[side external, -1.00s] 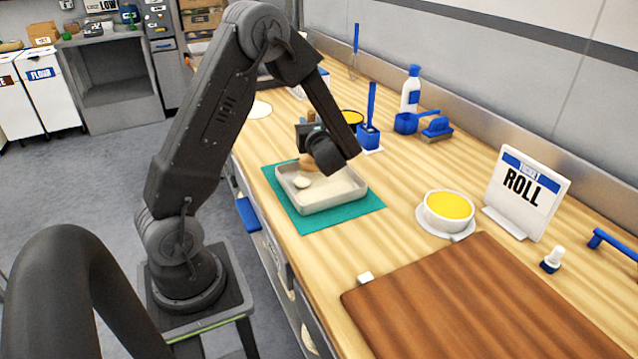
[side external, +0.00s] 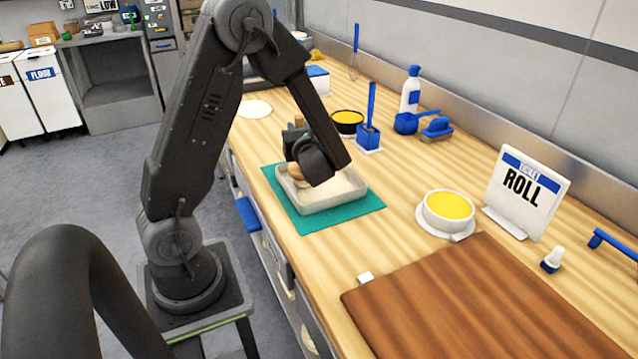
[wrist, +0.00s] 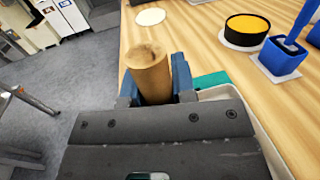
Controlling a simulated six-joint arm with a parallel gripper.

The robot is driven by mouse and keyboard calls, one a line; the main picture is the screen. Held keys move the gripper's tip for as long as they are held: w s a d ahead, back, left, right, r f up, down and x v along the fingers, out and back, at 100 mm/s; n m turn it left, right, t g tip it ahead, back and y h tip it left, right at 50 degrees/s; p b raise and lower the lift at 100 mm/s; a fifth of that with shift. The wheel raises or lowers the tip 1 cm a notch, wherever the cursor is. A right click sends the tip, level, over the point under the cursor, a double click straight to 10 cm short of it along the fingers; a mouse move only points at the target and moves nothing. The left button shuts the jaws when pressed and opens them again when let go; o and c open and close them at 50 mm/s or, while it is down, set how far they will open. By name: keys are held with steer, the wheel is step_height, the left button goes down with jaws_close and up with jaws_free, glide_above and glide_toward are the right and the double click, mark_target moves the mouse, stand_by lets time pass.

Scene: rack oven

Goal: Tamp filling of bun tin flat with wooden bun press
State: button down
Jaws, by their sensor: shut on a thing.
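The bun tin (side external: 330,203) is a pale grey rectangular tin on a teal mat (side external: 365,202) on the wooden bench. My gripper (side external: 293,150) is over its far left part. In the wrist view my gripper (wrist: 158,88) is shut on the wooden bun press (wrist: 149,70), a light-brown cylinder standing between the blue-grey fingers. In the side view the lower part of the press (side external: 295,172) shows at the tin's left side. The press's contact with the filling is hidden by the arm and the tin wall. Pale filling (side external: 346,186) shows inside the tin.
A white bowl of yellow contents (side external: 448,211), a ROLL ticket stand (side external: 527,192) and a brown board (side external: 480,300) stand to the right. A blue brush holder (side external: 368,137) and a dark tin with yellow contents (side external: 348,120) stand behind. Bare bench lies between mat and bowl.

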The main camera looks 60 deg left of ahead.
mark_target(301, 124)
steer(key=shift+f, duration=2)
steer(key=shift+f, duration=0.2)
steer(key=shift+r, duration=0.1)
stand_by(0.5)
steer(key=shift+r, duration=1.85)
steer(key=shift+r, duration=1.8)
